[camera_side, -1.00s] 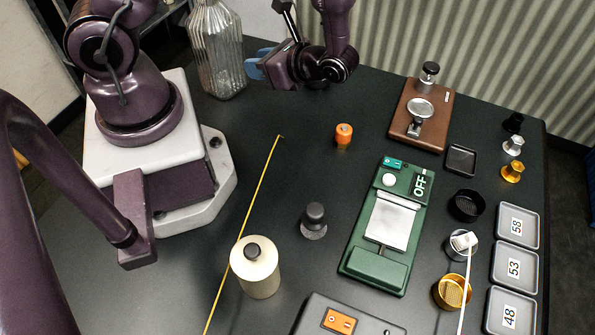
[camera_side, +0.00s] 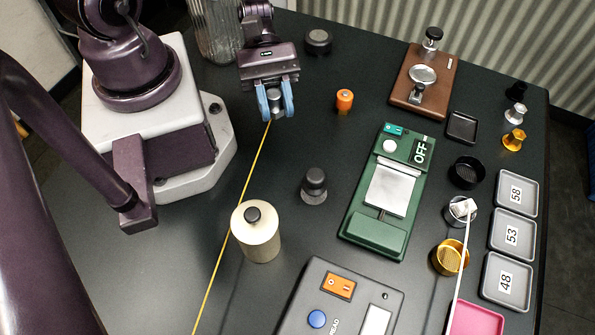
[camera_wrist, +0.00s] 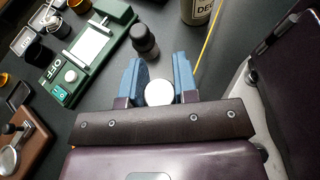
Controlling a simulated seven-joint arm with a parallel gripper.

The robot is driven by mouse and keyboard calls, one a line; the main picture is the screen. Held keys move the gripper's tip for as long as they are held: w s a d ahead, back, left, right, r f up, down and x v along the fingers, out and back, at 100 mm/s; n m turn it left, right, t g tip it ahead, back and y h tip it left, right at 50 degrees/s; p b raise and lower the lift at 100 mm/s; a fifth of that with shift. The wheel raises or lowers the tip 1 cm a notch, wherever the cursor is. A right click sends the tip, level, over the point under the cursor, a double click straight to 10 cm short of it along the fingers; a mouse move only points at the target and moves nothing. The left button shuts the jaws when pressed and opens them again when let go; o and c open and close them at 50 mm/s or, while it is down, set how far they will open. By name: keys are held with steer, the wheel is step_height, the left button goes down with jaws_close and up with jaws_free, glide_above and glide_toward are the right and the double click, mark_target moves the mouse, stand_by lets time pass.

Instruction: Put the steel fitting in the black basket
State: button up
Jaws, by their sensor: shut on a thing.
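My gripper (camera_side: 276,112) hangs over the left part of the dark table, fingers pointing down. Its blue fingers are shut on a small pale, round piece, which looks like the steel fitting (camera_wrist: 159,93). In the wrist view its round end shows between the fingers; the rest is hidden. The black basket (camera_side: 467,172) is a round dark cup at the right, between the green device and the numbered trays. It also shows at the upper left of the wrist view (camera_wrist: 38,53). My gripper is far left of it.
The green device (camera_side: 385,195) marked OFF, a dark knobbed weight (camera_side: 314,186), an orange cylinder (camera_side: 344,100) and a cream canister (camera_side: 256,235) stand between or nearby. A steel basket (camera_side: 460,214) holding a white piece and a gold basket (camera_side: 449,258) stand below the black one.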

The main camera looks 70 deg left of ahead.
mark_target(285, 146)
steer(key=shift+w+f+n+t, duration=0.2)
steer(key=shift+w+n+t, duration=0.25)
steer(key=shift+n+t, duration=0.2)
steer(key=shift+f, duration=3.9)
steer(key=o, duration=0.9)
steer(key=shift+f, duration=0.1)
steer(key=shift+o, duration=0.2)
